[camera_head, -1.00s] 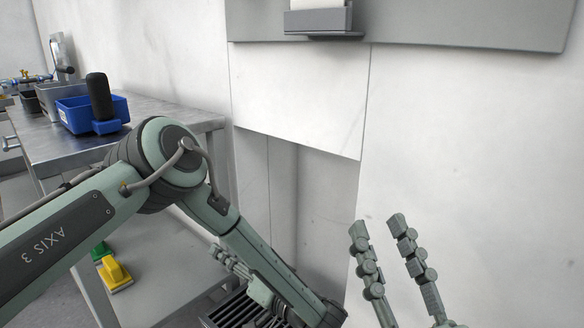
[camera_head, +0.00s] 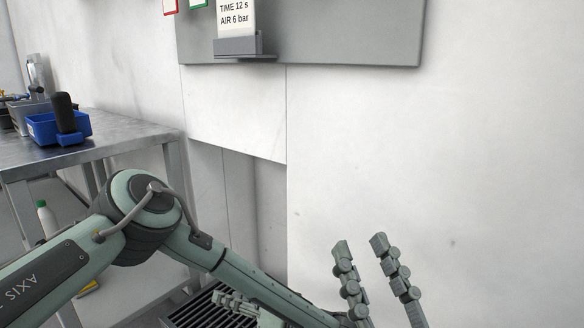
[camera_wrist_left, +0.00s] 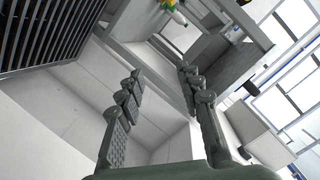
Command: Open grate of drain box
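The drain box grate (camera_head: 205,312) is a dark slatted panel low at the bottom of the head view, cut by the frame edge and partly behind my left arm. Its dark slats (camera_wrist_left: 45,30) also fill the upper left of the left wrist view. My left gripper (camera_head: 236,303) is partly hidden by its own forearm and appears over the grate in the head view. In the left wrist view the left gripper (camera_wrist_left: 160,72) has its two fingers wide apart with nothing between them, beside the grate. My right gripper (camera_head: 359,243) is open and empty, fingers up, in front of the white wall.
A metal bench (camera_head: 110,140) at the left carries a blue bin (camera_head: 58,127) with a dark-handled tool. A green-capped bottle (camera_head: 46,218) shows below it. A recess (camera_head: 240,205) is in the wall behind my left arm. A grey wall board (camera_head: 340,35) hangs above.

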